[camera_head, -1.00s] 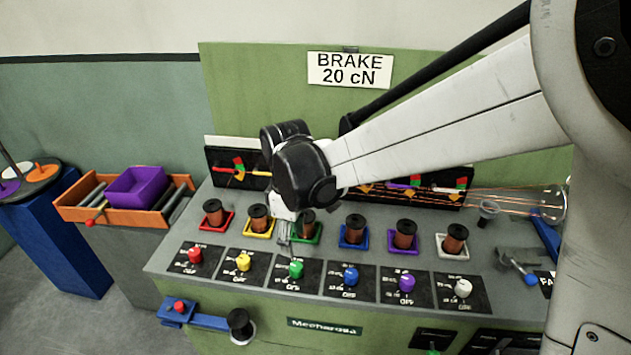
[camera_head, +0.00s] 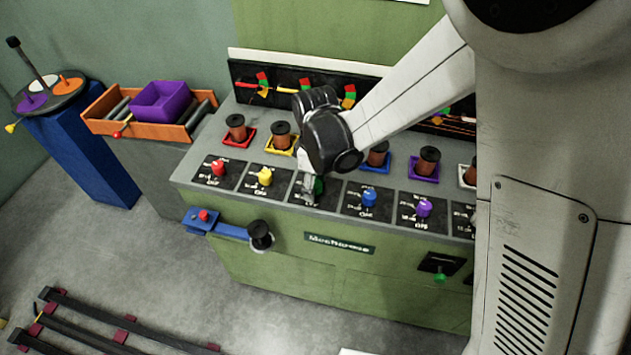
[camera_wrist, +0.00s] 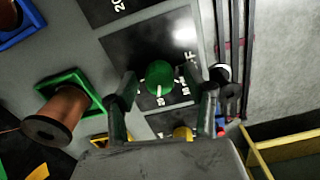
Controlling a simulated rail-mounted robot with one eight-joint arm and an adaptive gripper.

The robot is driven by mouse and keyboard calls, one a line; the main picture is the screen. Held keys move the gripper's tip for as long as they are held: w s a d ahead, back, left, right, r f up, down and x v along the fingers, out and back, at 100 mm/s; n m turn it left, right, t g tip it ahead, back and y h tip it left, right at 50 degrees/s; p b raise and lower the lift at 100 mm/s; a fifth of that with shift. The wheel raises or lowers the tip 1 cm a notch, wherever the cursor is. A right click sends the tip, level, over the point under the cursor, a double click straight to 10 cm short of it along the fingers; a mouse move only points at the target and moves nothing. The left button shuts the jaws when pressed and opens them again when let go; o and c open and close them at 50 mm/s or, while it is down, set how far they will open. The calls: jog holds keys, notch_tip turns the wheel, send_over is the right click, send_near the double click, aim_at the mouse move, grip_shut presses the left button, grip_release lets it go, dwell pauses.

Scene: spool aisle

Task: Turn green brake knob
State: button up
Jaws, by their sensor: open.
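The green brake knob (camera_wrist: 160,77) sits on its black dial plate in the middle of the wrist view, with a pale pointer line on its top. In the head view the green knob (camera_head: 318,186) is partly hidden by my gripper (camera_head: 309,188). In the wrist view my gripper (camera_wrist: 162,108) is open, with one finger on each side of the knob. Whether the fingers touch it I cannot tell. The copper spool (camera_wrist: 58,115) in the green square holder (camera_wrist: 85,84) stands to the left in the wrist view.
Red (camera_head: 218,168), yellow (camera_head: 265,177), blue (camera_head: 369,197) and purple (camera_head: 424,208) knobs line the panel on both sides. Spools stand behind them. A blue lever bar (camera_head: 230,231) juts from the panel front. An orange bin (camera_head: 118,128) with a purple box stands at left.

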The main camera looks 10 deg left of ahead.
jog(key=c, duration=1.1)
jog(key=shift+f+m+b, duration=0.1)
jog(key=shift+m+b, duration=0.2)
jog(key=m+b, duration=0.3)
jog(key=m, duration=0.1)
jog(key=shift+m, duration=0.3)
jog(key=m+b, duration=0.2)
jog(key=m, duration=0.3)
jog(key=shift+w+b, duration=0.1)
jog(key=shift+b, duration=0.2)
jog(key=shift+d, duration=0.1)
jog(key=o, duration=1.1)
